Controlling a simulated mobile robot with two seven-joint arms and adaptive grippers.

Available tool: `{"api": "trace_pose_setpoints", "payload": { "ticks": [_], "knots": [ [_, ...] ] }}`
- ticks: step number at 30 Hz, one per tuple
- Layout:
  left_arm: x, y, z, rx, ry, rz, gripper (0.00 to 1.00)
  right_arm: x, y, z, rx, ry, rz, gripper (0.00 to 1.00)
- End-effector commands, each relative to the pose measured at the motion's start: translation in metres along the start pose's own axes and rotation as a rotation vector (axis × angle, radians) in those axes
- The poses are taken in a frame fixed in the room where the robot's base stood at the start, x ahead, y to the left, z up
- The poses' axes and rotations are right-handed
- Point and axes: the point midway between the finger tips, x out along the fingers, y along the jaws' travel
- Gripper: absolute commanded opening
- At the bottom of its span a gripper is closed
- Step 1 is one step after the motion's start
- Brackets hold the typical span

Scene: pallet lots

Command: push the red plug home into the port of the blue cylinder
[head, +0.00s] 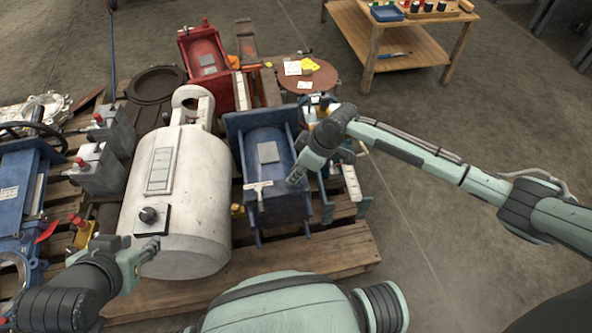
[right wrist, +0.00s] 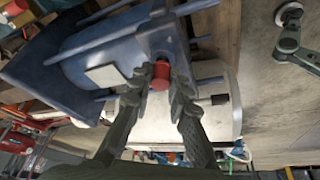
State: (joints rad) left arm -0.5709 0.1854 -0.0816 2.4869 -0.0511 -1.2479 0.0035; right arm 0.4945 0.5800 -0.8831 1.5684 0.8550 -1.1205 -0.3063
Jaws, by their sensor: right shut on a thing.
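The blue cylinder (head: 266,146) lies on the pallet with a pale plate on top; it also shows in the right wrist view (right wrist: 95,42). My right gripper (head: 292,180) is at its near right end. In the right wrist view my right gripper (right wrist: 158,88) is shut on the red plug (right wrist: 160,76), which sits between the fingertips. The plug is against or very close to the blue end block, where the port (right wrist: 161,57) is largely hidden by it. How deep the plug sits I cannot tell. In the head view the plug is hidden. My left gripper (head: 145,254) is away at the white tank; its jaws are unclear.
A large white tank (head: 180,195) lies left of the blue cylinder. A white T-shaped handle (head: 258,186) stands at the cylinder's near end. Grey boxes with red caps (head: 98,168) are further left. A wooden table (head: 420,50) stands behind. Floor at right is clear.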

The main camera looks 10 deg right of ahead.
Motion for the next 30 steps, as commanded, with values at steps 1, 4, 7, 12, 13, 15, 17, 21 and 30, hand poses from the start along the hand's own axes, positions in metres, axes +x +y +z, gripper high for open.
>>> {"api": "trace_pose_setpoints", "payload": {
  "ticks": [1,4,7,12,13,15,17,21,30],
  "knots": [
    [-0.002,-0.001,-0.002,0.000,0.000,0.000,0.36,-0.001,0.000,-0.001,0.000,0.000,0.000,0.06],
    [-0.003,-0.001,-0.002,0.000,0.000,0.000,0.36,-0.001,0.000,0.000,0.000,0.000,0.000,0.06],
    [-0.003,-0.001,-0.002,0.000,0.000,0.000,0.36,0.000,0.000,0.000,-0.001,0.000,0.000,0.06],
    [-0.003,-0.001,-0.002,0.000,0.000,0.000,0.36,0.000,0.000,0.000,0.000,0.000,0.000,0.06],
    [-0.003,-0.001,-0.002,0.000,0.000,0.000,0.36,0.000,0.000,0.000,0.000,0.000,0.000,0.06],
    [-0.002,-0.001,-0.002,0.000,0.000,0.000,0.36,0.001,0.000,0.000,0.000,0.000,0.000,0.06],
    [-0.002,0.000,-0.002,0.000,0.000,0.000,0.36,0.001,0.000,0.001,0.000,0.000,0.000,0.06],
    [-0.001,0.000,-0.001,0.000,0.000,0.000,0.36,0.004,0.000,0.002,0.000,-0.001,0.000,0.06],
    [0.001,0.000,0.001,0.000,0.000,0.000,0.36,0.010,0.000,0.005,0.000,-0.002,-0.001,0.06]
  ]
}}
